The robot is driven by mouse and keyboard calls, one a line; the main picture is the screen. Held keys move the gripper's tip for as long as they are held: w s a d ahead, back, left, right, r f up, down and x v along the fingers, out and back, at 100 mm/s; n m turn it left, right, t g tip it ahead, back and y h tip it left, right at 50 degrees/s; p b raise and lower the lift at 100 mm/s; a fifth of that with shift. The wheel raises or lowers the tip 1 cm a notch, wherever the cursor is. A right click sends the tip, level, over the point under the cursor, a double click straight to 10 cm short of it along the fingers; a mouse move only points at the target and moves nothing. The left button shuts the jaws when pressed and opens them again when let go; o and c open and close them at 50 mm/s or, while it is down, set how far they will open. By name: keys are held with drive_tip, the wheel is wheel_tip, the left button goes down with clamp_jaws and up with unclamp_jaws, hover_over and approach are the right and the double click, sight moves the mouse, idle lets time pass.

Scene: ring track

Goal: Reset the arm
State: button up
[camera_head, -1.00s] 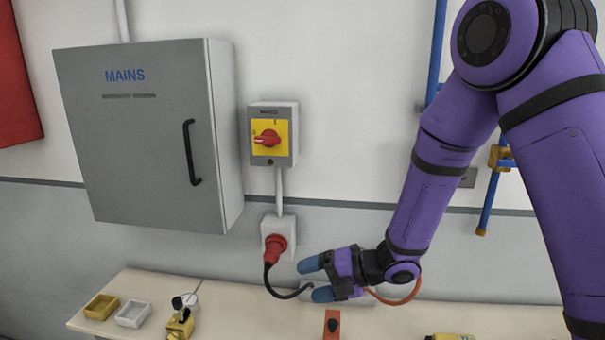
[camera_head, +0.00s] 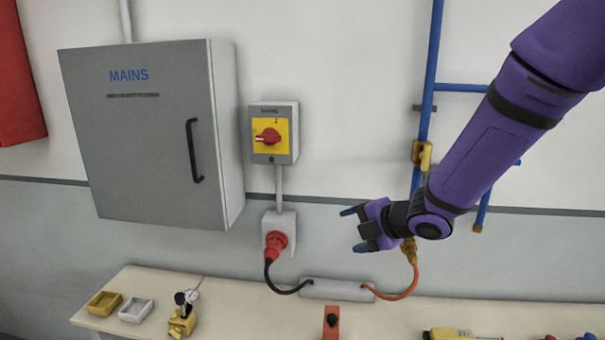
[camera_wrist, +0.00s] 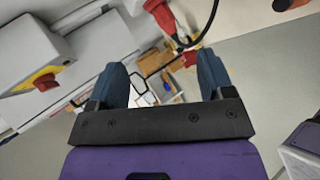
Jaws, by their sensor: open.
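My gripper (camera_head: 357,229) is open and empty in the head view. It is in front of the wall, to the right of the red plug (camera_head: 276,243) and above the bench, apart from both. My purple arm reaches in from the upper right. In the wrist view my gripper (camera_wrist: 165,75) shows two dark blue fingers spread apart with nothing between them that I can see held. The red plug also shows in the wrist view (camera_wrist: 160,14).
A grey MAINS cabinet (camera_head: 150,150) and a switch with a red knob (camera_head: 268,137) are on the wall. Blue pipes (camera_head: 427,100) with a yellow valve (camera_head: 422,155) run behind my arm. The bench (camera_head: 260,308) holds a junction box (camera_head: 337,290), small trays and a yellow tool (camera_head: 450,334).

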drive_tip(key=s+d+r+m+t+h, duration=0.1)
drive_tip(key=s+d+r+m+h, duration=0.3)
drive_tip(key=d+r+m, duration=0.3)
drive_tip(key=s+d+r+m+h, duration=0.4)
drive_tip(key=s+d+r+m, duration=0.1)
drive_tip(key=d+m, duration=0.35)
drive_tip(key=s+d+r+m+g, duration=0.1)
drive_tip(key=s+m+g, duration=0.1)
drive_tip(key=s+m, duration=0.3)
drive_tip(key=s+d+r+m+g, duration=0.1)
drive_tip(key=s+m, duration=0.4)
drive_tip(key=s, duration=0.9)
drive_tip(key=shift+s+d+r+m+g, duration=0.15)
drive_tip(key=shift+d+r+m+g, duration=0.25)
drive_tip(key=shift+d+r, duration=0.15)
